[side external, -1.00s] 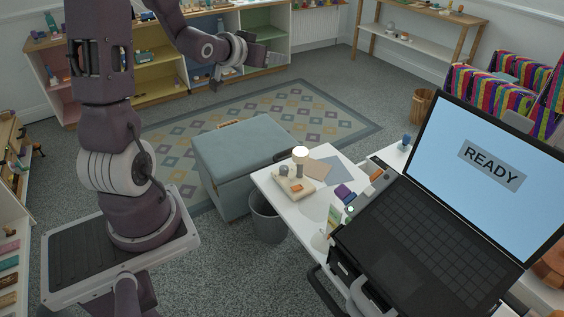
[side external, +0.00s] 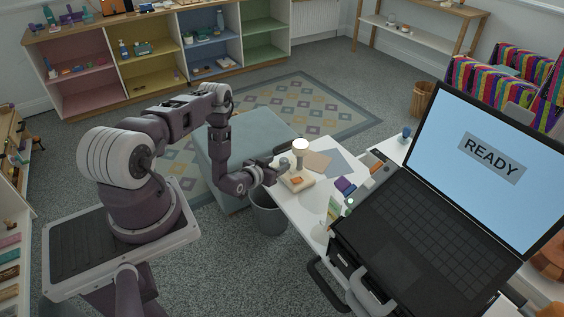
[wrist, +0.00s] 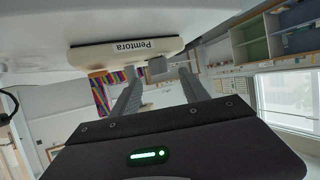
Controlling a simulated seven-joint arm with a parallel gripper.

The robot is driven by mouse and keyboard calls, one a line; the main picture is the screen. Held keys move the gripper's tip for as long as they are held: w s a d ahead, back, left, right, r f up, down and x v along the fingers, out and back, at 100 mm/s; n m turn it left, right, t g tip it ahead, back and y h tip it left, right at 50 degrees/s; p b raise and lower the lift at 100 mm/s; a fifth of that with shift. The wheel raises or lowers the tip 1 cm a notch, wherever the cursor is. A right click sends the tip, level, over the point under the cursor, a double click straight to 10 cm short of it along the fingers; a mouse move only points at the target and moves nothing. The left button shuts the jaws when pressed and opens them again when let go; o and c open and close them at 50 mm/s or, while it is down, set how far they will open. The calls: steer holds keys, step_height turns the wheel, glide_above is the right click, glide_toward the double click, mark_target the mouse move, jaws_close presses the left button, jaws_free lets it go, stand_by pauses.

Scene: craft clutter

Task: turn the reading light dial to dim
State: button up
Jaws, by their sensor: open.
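The reading light has a cream base (side external: 299,183) with a pale round lamp head (side external: 300,146) above it, at the near-left part of the white table. In the wrist view the base (wrist: 125,52) appears upside down with the label "Pemtora". A grey block-like knob, seemingly the dial (wrist: 158,67), sticks out beside it. My gripper (wrist: 160,76) is open, its two fingers pointing toward the knob, one on each side in the picture. Whether they touch it I cannot tell. In the side view my gripper (side external: 275,170) is at the left side of the base and partly hides the dial.
The white table (side external: 310,215) also holds a brown and a grey-blue sheet (side external: 341,163) and purple blocks (side external: 345,186). A black laptop (side external: 400,235) showing "READY" stands to the right. A grey bin (side external: 268,215) and a blue-grey ottoman (side external: 262,135) stand beside the table.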

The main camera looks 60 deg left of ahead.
mark_target(284, 161)
steer(key=shift+x, duration=1.95)
jaws_close()
steer(key=shift+d, duration=0.1)
steer(key=n+g+y, duration=0.1)
steer(key=n+y, duration=0.1)
steer(key=n+g+y, duration=0.2)
steer(key=shift+w+d+n, duration=0.25)
steer(key=shift+n, duration=0.05)
steer(key=shift+w+r+n+g+y, duration=0.1)
steer(key=shift+n+g+y, duration=0.55)
steer(key=shift+n+g, duration=0.4)
steer(key=shift+w+n+g+y, duration=0.1)
steer(key=shift+n+g+y, duration=0.55)
steer(key=shift+n+g, duration=0.35)
steer(key=shift+g, duration=0.35)
